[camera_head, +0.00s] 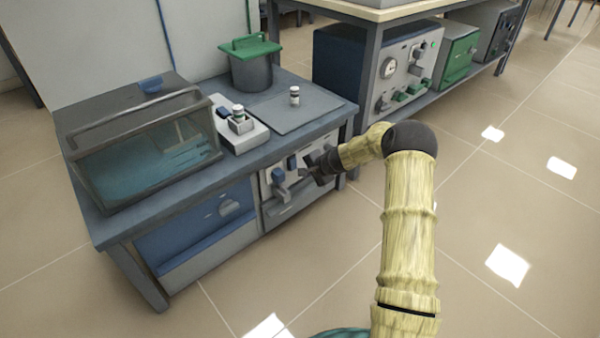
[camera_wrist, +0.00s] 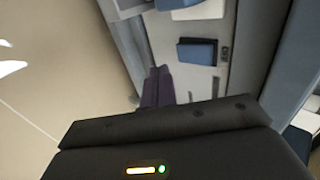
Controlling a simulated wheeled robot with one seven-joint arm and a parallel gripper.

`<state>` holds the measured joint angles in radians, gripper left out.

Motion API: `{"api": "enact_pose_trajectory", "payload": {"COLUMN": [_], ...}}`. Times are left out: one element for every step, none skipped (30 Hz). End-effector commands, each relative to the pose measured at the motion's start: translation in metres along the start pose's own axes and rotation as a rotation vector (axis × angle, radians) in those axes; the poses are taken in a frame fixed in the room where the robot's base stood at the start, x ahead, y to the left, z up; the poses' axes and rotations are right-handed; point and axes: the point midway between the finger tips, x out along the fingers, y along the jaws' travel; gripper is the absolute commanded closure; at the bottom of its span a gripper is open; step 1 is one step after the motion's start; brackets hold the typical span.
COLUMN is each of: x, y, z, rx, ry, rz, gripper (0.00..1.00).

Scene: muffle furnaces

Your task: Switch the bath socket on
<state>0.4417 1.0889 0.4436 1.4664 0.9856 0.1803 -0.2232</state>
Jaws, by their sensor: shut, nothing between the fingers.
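The front panel (camera_head: 268,191) under the bench top carries blue switch or socket parts (camera_head: 278,175). In the wrist view the dark fingertips (camera_wrist: 158,84) point at the pale panel (camera_wrist: 215,78), below and left of a blue block (camera_wrist: 197,51). I cannot tell whether they touch the panel. The water bath (camera_head: 150,150), with a clear lid, stands on the bench's left end.
On the bench (camera_head: 180,188) are a grey pot with a green lid (camera_head: 250,62), a small white device (camera_head: 240,132) and a small jar (camera_head: 295,95). A second bench (camera_head: 372,12) with instruments (camera_head: 408,70) stands behind. The floor at right is open.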

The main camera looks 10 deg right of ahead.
Motion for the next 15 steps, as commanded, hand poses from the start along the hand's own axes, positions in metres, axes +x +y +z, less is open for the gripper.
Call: {"api": "enact_pose_trajectory", "payload": {"x": [0.007, 0.009, 0.013, 0.015, 0.018, 0.021, 0.023, 0.025, 0.027, 0.028, 0.029, 0.03, 0.03, 0.03, 0.03], "y": [-0.003, -0.005, -0.009, -0.011, -0.013, -0.015, -0.017, -0.018, -0.02, -0.022, -0.023, -0.024, -0.025, -0.025, -0.025], "z": [0.001, 0.001, 0.001, 0.001, 0.002, 0.001, 0.001, 0.001, 0.0, 0.0, 0.001, 0.0, 0.0, 0.0, 0.0], "rx": [-0.003, -0.004, -0.004, -0.004, -0.005, -0.003, -0.004, -0.002, -0.002, -0.002, -0.001, 0.0, 0.0, 0.0, 0.0], "ry": [0.0, 0.0, 0.001, 0.0, -0.001, 0.001, 0.0, 0.0, 0.0, 0.0, 0.0, 0.0, 0.0, 0.0, 0.0], "rz": [-0.001, 0.0, -0.001, -0.001, -0.001, -0.001, -0.001, -0.001, -0.001, 0.0, -0.001, -0.001, -0.001, -0.001, 0.0], "gripper": [1.0, 1.0, 1.0, 1.0, 1.0, 1.0, 1.0, 1.0, 1.0, 1.0, 1.0, 1.0, 1.0, 1.0, 1.0]}}
